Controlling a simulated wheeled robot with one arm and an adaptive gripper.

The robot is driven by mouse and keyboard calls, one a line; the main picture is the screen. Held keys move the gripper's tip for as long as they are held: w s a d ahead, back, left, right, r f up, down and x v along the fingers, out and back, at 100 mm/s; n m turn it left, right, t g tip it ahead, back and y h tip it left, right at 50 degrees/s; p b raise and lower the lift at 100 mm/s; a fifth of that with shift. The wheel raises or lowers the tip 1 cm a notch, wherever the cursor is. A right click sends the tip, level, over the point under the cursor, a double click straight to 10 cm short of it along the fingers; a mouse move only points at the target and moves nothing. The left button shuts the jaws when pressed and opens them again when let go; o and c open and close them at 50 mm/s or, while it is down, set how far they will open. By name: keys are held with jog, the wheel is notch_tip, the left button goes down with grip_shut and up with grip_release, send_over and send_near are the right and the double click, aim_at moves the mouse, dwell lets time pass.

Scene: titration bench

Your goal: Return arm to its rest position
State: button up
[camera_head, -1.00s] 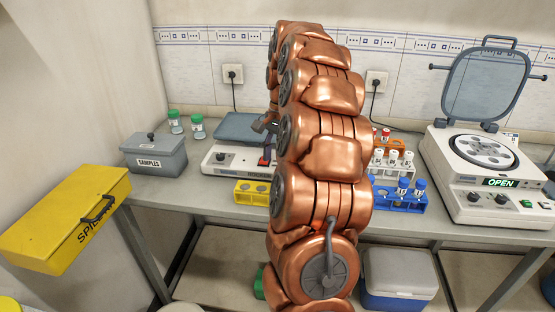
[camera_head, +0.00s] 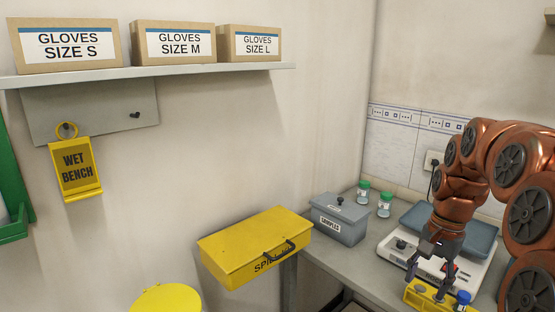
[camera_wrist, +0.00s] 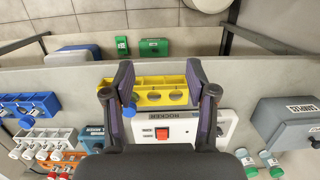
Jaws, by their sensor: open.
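My copper-coloured arm stands at the right edge of the head view, bent over the bench. My gripper (camera_head: 425,292) is open, pointing down close over the yellow rack (camera_head: 418,298). In the wrist view, the dark fingers of my gripper (camera_wrist: 159,68) are spread wide, with the yellow rack (camera_wrist: 152,84) between and below them. Nothing is held between the fingers. A blue-capped tube (camera_head: 463,298) stands at one end of the rack; its cap also shows in the wrist view (camera_wrist: 129,109), close to one finger. I cannot tell whether that finger touches it.
The rocker (camera_head: 398,248) sits behind the rack, beside a grey SAMPLES box (camera_head: 338,222) and green-capped bottles (camera_head: 363,190). A yellow spill box (camera_head: 240,250) is left of the bench. In the wrist view, a blue rack (camera_wrist: 30,104) and a white rack (camera_wrist: 50,138) stand nearby.

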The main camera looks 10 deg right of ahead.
jog(key=s+a+n, duration=0.6)
jog(key=s+a, duration=0.2)
jog(key=a, duration=0.4)
jog(key=s+a+f+n+p, duration=0.1)
jog(key=s+a+f+n, duration=0.1)
jog(key=s, duration=0.5)
jog(key=s+a+f+n+g+h, duration=0.1)
jog(key=s+a+f+n, duration=0.2)
jog(key=s+a, duration=0.2)
jog(key=shift+s+f+p, duration=0.2)
jog(key=shift+s+p, duration=0.2)
jog(key=shift+s, duration=0.75)
jog(key=shift+c, duration=0.2)
jog(key=shift+c, duration=0.9)
jog(key=shift+d, duration=0.2)
jog(key=shift+c, duration=0.4)
